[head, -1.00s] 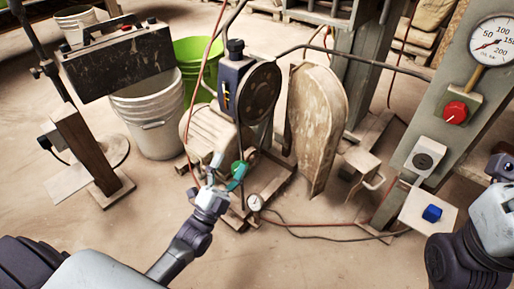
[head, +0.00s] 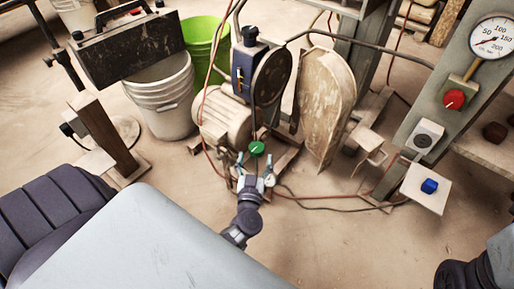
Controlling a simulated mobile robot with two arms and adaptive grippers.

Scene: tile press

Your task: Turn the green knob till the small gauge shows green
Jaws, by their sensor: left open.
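The green knob (head: 257,148) sits low on the front of the motor-and-belt machine, with a pale mark on its face. The small gauge (head: 270,180) is just below it and to the right, a little round white dial. It is too small to read its needle or colour. My left gripper (head: 254,162) is open, its teal-tipped fingers spread just below the knob in the picture and beside the gauge. I cannot tell whether a finger touches the knob. Nothing is between the fingers. My right gripper is out of view; only part of that arm shows at the lower right.
A large gauge (head: 493,37) and a red knob (head: 454,99) are on the grey post at right. A blue knob (head: 429,186) is on a white plate. A red hose (head: 325,196) and a dark cable run across the floor. White and green buckets stand behind left.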

